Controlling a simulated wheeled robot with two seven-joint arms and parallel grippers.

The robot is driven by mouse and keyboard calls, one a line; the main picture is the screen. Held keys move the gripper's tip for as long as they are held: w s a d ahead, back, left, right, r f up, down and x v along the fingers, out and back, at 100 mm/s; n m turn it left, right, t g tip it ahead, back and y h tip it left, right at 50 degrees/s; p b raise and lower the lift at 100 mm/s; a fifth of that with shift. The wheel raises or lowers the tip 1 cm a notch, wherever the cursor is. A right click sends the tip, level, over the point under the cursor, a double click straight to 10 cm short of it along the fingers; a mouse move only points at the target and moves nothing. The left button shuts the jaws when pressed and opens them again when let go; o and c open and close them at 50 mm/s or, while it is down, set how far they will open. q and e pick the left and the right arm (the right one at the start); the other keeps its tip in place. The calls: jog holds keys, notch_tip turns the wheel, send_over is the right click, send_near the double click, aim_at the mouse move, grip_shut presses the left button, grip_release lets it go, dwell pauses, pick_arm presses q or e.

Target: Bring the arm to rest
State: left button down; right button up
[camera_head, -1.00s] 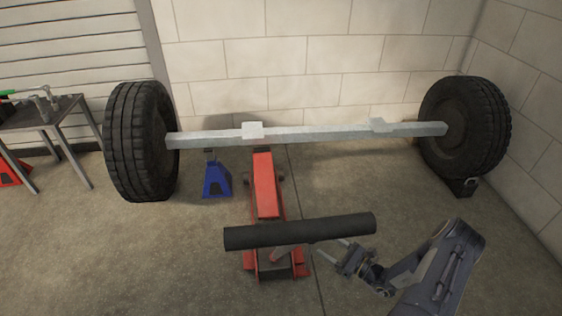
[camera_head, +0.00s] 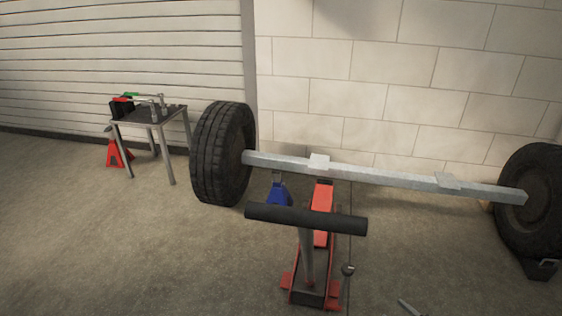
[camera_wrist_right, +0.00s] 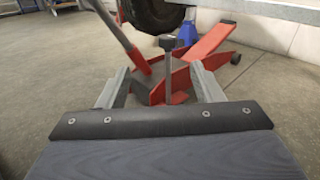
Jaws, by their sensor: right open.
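My right gripper (camera_wrist_right: 162,92) is open in the right wrist view, its two grey fingers spread. A dark knob on a thin rod (camera_wrist_right: 167,45) shows in the gap between them, with the red floor jack (camera_wrist_right: 205,50) beyond. I see nothing held. In the head view only a grey tip of my right gripper (camera_head: 408,307) shows at the bottom edge; the rest of that arm is out of frame. The jack (camera_head: 322,215) stands under the axle, its black handle bar (camera_head: 305,219) raised toward me. My left gripper is not in view.
A grey axle (camera_head: 390,178) joins the left tire (camera_head: 221,155) and the right tire (camera_head: 535,200). A blue stand (camera_head: 278,193) is beneath it. A small table (camera_head: 150,115) with tools and a red stand (camera_head: 118,152) are at left. The left foreground floor is clear.

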jog(key=s+a+r+n+g+y, duration=0.1)
jog(key=a+r+n+g, duration=0.35)
jog(key=r, duration=0.35)
jog(key=s+a+r+n+g+y, duration=0.1)
jog(key=a+r+n+g, duration=0.2)
jog(key=r+n, duration=0.3)
jog(key=s+a+r+n+g, duration=0.1)
jog(key=a+r+n+g, duration=0.25)
jog(key=r, duration=0.55)
jog(key=s+a+r+n+t+h, duration=0.1)
jog(key=s+r+n+h, duration=0.25)
jog(key=s, duration=0.35)
jog(key=s+a+r+n+h, duration=0.2)
jog(key=s+r+n, duration=0.1)
jog(key=s+n, duration=0.25)
jog(key=s+a+r+n+t+h, duration=0.1)
jog(key=s+r+n+h, duration=0.25)
jog(key=s, duration=0.45)
notch_tip(320, 180, up, 34)
jog(key=p, duration=3.4)
jog(key=shift+w+r+y+p, duration=0.25)
jog(key=shift+y+p, duration=0.05)
jog(key=shift+y, duration=0.1)
jog(key=shift+n, duration=0.25)
